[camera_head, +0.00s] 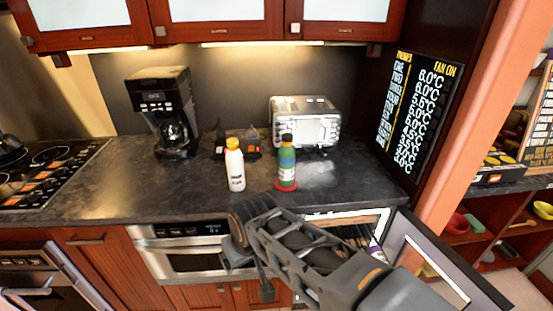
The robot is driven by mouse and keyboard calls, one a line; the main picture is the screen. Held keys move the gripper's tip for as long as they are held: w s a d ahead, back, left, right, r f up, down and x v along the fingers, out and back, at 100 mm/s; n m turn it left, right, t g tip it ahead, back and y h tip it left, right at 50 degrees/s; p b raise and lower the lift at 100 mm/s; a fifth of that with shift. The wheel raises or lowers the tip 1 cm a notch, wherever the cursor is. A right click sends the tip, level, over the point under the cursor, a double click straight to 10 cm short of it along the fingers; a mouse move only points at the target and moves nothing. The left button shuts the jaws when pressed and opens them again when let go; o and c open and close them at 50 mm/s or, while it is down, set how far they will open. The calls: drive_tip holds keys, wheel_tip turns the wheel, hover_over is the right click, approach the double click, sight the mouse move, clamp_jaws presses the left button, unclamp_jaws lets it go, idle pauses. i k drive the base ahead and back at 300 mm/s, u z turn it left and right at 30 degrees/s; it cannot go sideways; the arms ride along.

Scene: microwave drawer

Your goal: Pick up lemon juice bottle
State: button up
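Two bottles stand upright on the dark countertop (110,192). One is a white bottle (235,170) with an orange-yellow cap. To its right is a green and blue bottle (286,166) with a dark cap, standing on a small red round base. The labels are too small to read, so I cannot tell which is the lemon juice. My gripper (251,270) is in front of the counter edge, below and nearer than both bottles, and touches neither. Its fingers are dark and partly hidden by my wrist, so their opening is unclear.
A coffee maker (165,110) and a silver toaster (305,122) stand behind the bottles. Small dark and orange items (236,146) lie between them. Below the counter, a compartment with an open door (440,275) sits behind my arm at the right.

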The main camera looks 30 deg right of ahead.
sight(234, 157)
drive_tip(key=z, duration=0.4)
drive_tip(key=k, duration=1.25)
drive_tip(key=u, duration=0.65)
drive_tip(key=i, duration=0.45)
drive_tip(key=u, duration=0.9)
drive_tip(key=i, duration=0.75)
drive_tip(key=z, duration=0.5)
drive_tip(key=i, duration=0.9)
drive_tip(key=z, duration=0.85)
